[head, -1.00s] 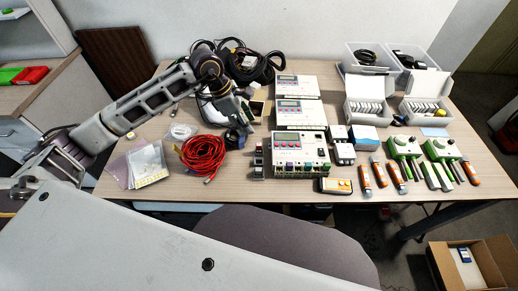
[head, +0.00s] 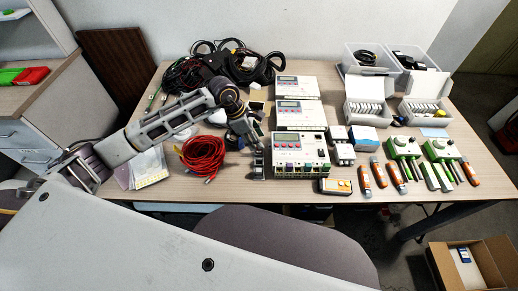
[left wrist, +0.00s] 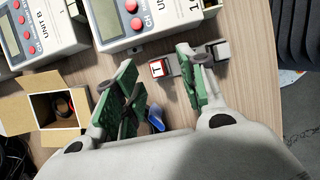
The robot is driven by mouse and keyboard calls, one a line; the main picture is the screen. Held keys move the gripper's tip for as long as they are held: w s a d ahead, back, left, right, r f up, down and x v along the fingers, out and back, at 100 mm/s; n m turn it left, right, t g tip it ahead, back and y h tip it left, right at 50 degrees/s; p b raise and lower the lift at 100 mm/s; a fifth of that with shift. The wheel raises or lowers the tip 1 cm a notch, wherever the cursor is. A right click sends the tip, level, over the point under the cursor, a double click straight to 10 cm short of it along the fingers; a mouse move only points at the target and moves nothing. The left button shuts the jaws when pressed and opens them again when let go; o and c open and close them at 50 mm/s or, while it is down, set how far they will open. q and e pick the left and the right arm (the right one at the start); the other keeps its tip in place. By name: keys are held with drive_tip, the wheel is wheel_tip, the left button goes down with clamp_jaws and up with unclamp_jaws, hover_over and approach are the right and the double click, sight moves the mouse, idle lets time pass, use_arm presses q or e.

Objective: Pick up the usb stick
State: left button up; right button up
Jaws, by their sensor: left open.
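I cannot single out the usb stick with certainty. A small row of pieces (head: 257,171) lies on the table left of the front white unit. In the left wrist view it shows as a red-and-white block marked T (left wrist: 158,68), a grey middle part and a dark block (left wrist: 222,50). My left gripper (head: 256,148) is open, just above and behind this row; in the left wrist view its green-padded fingers (left wrist: 158,62) reach toward it, with nothing held. A blue piece (left wrist: 156,118) shows between the fingers, partly hidden. My right gripper is not in view.
White units with red buttons (head: 300,145) stand close to the right of the gripper. A red cable coil (head: 203,154) lies left. An open cardboard box (left wrist: 55,108) is nearby. Black cables (head: 240,65) lie behind. Green tools and orange-handled ones are on the right.

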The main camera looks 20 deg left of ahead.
use_arm(q)
drive_tip(key=shift+w+d+f, duration=0.1)
drive_tip(key=shift+f, duration=0.4)
drive_tip(key=x, duration=0.2)
drive_tip(key=shift+w+f, duration=0.2)
drive_tip(key=shift+f, duration=0.15)
drive_tip(key=shift+d+f, duration=0.1)
drive_tip(key=shift+f, duration=0.5)
drive_tip(key=shift+w+f, duration=0.1)
drive_tip(key=shift+f, duration=0.05)
drive_tip(key=c, duration=0.9)
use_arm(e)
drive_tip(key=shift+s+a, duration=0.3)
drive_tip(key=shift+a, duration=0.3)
